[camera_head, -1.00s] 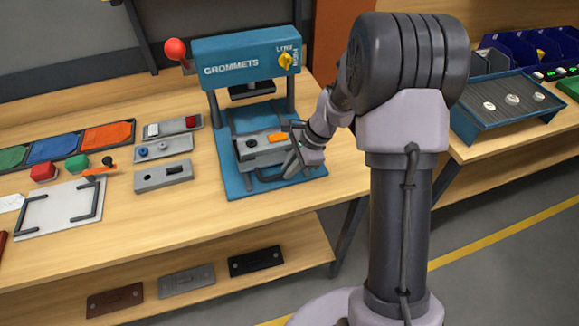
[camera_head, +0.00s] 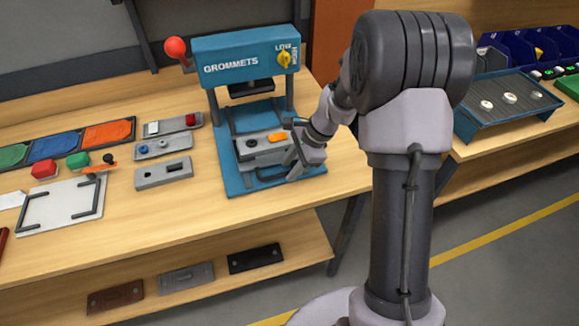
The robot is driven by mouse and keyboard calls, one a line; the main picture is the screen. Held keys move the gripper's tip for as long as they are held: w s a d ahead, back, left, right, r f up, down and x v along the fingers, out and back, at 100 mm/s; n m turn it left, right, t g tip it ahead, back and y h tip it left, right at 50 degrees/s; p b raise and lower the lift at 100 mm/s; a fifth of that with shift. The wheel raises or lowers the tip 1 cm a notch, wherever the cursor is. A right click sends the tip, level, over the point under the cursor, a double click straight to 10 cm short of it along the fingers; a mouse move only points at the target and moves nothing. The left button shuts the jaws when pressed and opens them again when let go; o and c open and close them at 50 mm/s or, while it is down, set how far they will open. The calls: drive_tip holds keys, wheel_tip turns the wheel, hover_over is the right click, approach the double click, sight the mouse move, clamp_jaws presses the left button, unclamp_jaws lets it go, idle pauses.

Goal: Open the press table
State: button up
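The blue grommet press (camera_head: 246,68) stands on the wooden bench, with a red ball lever at its left and a yellow dial on its head. Its grey press table (camera_head: 258,152) lies on the blue base (camera_head: 236,184), in front of the punch, with an orange piece on top. A dark bar handle (camera_head: 264,178) is at the table's front edge. My gripper (camera_head: 290,165) is at the right front of the press table, close to the handle's right end. Its fingers are small and partly hidden, so I cannot tell whether they grip the handle.
Grey fixture plates (camera_head: 163,172) lie left of the press. Red and green buttons (camera_head: 77,161), coloured trays (camera_head: 55,147) and a white plate with black handles (camera_head: 60,206) are further left. Several plates lie on the lower shelf. A blue sloped rack (camera_head: 508,103) stands right.

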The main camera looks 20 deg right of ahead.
drive_tip(key=p+v, duration=0.4)
drive_tip(key=v, duration=1.2)
drive_tip(key=shift+r+p, duration=0.3)
drive_tip(key=shift+p, duration=0.1)
drive_tip(key=shift+s, duration=0.1)
drive_tip(key=s+a+r+n+t+h+b, duration=0.1)
drive_tip(key=s+a+r+n+b, duration=0.35)
drive_tip(key=s+a, duration=0.2)
drive_tip(key=s+a+n+t+b, duration=0.1)
drive_tip(key=s+a+n, duration=0.1)
drive_tip(key=s, duration=0.3)
drive_tip(key=s+a+f+n+t+h+b, duration=0.1)
drive_tip(key=s+a+n, duration=0.1)
drive_tip(key=s+n, duration=0.2)
drive_tip(key=s+a+n+b, duration=0.1)
drive_tip(key=s+a+n, duration=0.2)
drive_tip(key=s, duration=0.3)
drive_tip(key=shift+s+f+t+h+b, duration=0.2)
drive_tip(key=shift+s+t+h+b, duration=0.1)
drive_tip(key=shift+s+t+b, duration=0.1)
drive_tip(key=shift+w, duration=0.1)
